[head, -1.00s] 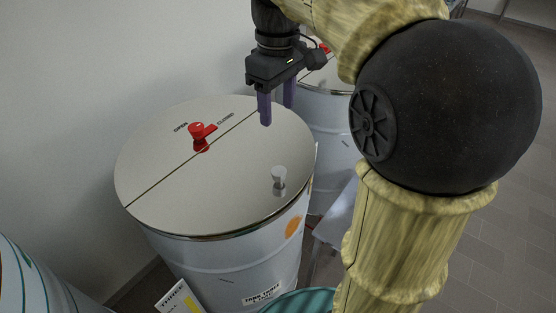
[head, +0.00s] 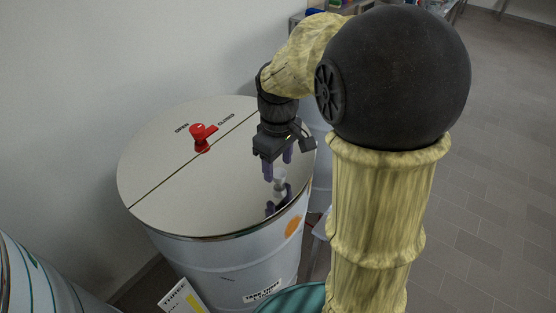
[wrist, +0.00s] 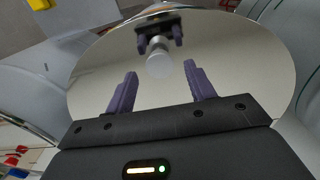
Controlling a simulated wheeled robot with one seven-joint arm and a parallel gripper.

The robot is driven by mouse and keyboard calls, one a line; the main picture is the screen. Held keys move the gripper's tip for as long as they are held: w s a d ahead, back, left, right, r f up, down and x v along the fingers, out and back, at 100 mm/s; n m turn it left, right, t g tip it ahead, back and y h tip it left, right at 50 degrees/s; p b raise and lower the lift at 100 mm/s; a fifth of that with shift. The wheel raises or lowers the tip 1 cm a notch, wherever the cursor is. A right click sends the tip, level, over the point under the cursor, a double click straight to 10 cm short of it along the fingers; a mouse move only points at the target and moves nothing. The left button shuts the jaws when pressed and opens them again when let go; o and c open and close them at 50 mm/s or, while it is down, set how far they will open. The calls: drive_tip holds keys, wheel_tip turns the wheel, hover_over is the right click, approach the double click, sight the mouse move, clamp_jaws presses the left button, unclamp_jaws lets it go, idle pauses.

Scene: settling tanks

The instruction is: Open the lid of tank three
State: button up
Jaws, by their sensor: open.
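Tank three (head: 232,262) is a pale drum with a "TANK THREE" label and an orange spot. Its round, mirror-like lid (head: 175,190) lies flat and shut, with a seam across it. A red latch (head: 201,137) near the back points its lever toward the CLOSED mark. A small pale knob (head: 280,184) stands on the front right half; it also shows in the wrist view (wrist: 159,58). My gripper (head: 278,168) is open just above the knob, fingers pointing down. In the wrist view the knob appears between and beyond the fingertips (wrist: 160,70), not gripped.
A wall (head: 100,70) stands close behind the tank. Another drum (head: 25,275) is at the lower left, and one is partly hidden behind my arm. A card with a yellow patch (head: 185,298) is at the tank's foot. Tiled floor (head: 490,150) is open on the right.

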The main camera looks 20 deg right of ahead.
drive_tip(key=shift+f, duration=0.1)
clamp_jaws()
idle(1.3)
unclamp_jaws()
wheel_tip(320, 180, up, 18)
drive_tip(key=b, duration=0.2)
drive_tip(key=shift+f, duration=0.25)
idle(0.4)
drive_tip(key=shift+f, duration=0.1)
